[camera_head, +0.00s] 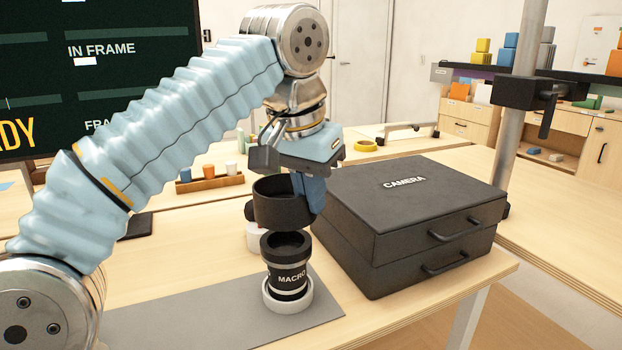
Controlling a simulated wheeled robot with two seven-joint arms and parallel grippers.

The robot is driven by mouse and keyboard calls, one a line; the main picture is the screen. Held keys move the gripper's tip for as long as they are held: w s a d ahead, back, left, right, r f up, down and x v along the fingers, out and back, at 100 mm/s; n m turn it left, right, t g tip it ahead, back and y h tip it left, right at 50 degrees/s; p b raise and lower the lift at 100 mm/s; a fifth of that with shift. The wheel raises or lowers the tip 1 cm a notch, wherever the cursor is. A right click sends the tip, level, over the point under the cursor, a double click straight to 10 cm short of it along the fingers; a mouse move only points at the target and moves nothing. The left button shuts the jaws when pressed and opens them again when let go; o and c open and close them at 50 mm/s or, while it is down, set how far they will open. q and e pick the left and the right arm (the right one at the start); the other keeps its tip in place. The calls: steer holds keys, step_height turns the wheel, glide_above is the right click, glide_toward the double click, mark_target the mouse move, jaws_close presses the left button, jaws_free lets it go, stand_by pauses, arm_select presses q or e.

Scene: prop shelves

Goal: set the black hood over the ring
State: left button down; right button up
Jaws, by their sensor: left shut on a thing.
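My left gripper (304,190) comes in from the left on its blue-sleeved arm and points down. It is shut on the black hood (277,207), a short wide dark cylinder. The hood is held in the air a little above the black lens marked MACRO (289,281). The lens stands upright in a white ring (289,303) on the grey mat (210,325). The lens has a dark round rim (286,246) at its top. The hood looks apart from the lens. My right gripper is not in view.
A black case marked CAMERA (400,215) stands just right of the lens. A white round thing (254,238) is partly hidden behind the lens. A metal pole (515,120) rises at the right. The mat left of the lens is clear.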

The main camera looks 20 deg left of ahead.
mark_target(308, 217)
arm_select(q)
steer(key=shift+f, duration=1.7)
steer(key=shift+s+f, duration=0.15)
steer(key=shift+f, duration=0.85)
stand_by(2.5)
steer(key=c, duration=1.2)
jaws_free()
steer(key=v, duration=0.7)
steer(key=shift+s+r, duration=0.1)
steer(key=shift+r, duration=0.15)
